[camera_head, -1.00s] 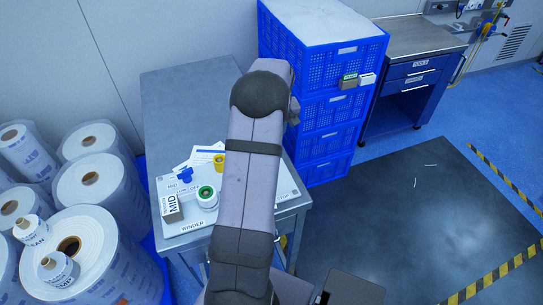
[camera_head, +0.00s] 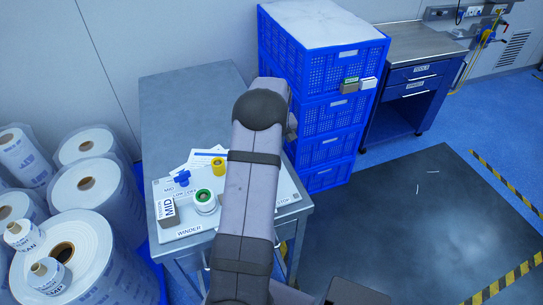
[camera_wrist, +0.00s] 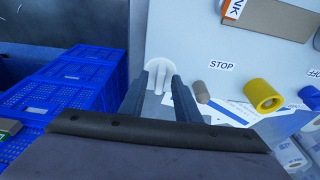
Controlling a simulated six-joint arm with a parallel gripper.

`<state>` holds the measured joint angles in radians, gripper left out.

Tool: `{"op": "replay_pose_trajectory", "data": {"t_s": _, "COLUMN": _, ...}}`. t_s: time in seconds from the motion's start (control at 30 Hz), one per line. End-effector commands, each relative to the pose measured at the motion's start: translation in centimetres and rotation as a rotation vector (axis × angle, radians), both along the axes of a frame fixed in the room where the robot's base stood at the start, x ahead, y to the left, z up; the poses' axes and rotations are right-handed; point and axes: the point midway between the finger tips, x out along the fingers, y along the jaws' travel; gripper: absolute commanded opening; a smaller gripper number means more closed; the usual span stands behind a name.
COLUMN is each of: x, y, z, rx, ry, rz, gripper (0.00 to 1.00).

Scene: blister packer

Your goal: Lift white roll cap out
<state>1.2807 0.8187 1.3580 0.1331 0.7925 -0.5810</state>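In the wrist view, a round white piece (camera_wrist: 163,70) with raised ribs, which looks like the white roll cap, sits at the edge of the pale panel (camera_wrist: 207,45). My gripper (camera_wrist: 161,85) points at it, with one dark finger on each side of the line to it. The fingers are apart, with a gap between them. I cannot tell whether the tips touch the cap. In the head view, my arm hides the gripper and the cap.
A yellow ring (camera_wrist: 263,95), a grey-brown peg (camera_wrist: 202,91) and a STOP label (camera_wrist: 221,65) are right of the fingers. Blue crates (camera_wrist: 75,75) stand at left. In the head view, a green-topped white roll (camera_head: 205,202) and a blue knob (camera_head: 182,178) lie on the table (camera_head: 190,105).

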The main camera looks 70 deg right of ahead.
Motion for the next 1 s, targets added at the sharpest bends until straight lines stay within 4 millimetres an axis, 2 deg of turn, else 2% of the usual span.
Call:
{"op": "replay_pose_trajectory", "data": {"t_s": 0.03, "x": 0.0, "y": 0.0, "z": 0.0, "rx": 0.000, "ry": 0.000, "rz": 0.000, "gripper": 0.30}}
{"op": "replay_pose_trajectory", "data": {"t_s": 0.07, "x": 0.0, "y": 0.0, "z": 0.0, "rx": 0.000, "ry": 0.000, "rz": 0.000, "gripper": 0.25}}
{"op": "replay_pose_trajectory", "data": {"t_s": 0.17, "x": 0.0, "y": 0.0, "z": 0.0, "rx": 0.000, "ry": 0.000, "rz": 0.000, "gripper": 0.01}}
{"op": "replay_pose_trajectory", "data": {"t_s": 0.2, "x": 0.0, "y": 0.0, "z": 0.0, "rx": 0.000, "ry": 0.000, "rz": 0.000, "gripper": 0.00}}
{"op": "replay_pose_trajectory", "data": {"t_s": 1.0, "x": 0.0, "y": 0.0, "z": 1.0, "rx": 0.000, "ry": 0.000, "rz": 0.000, "gripper": 0.00}}
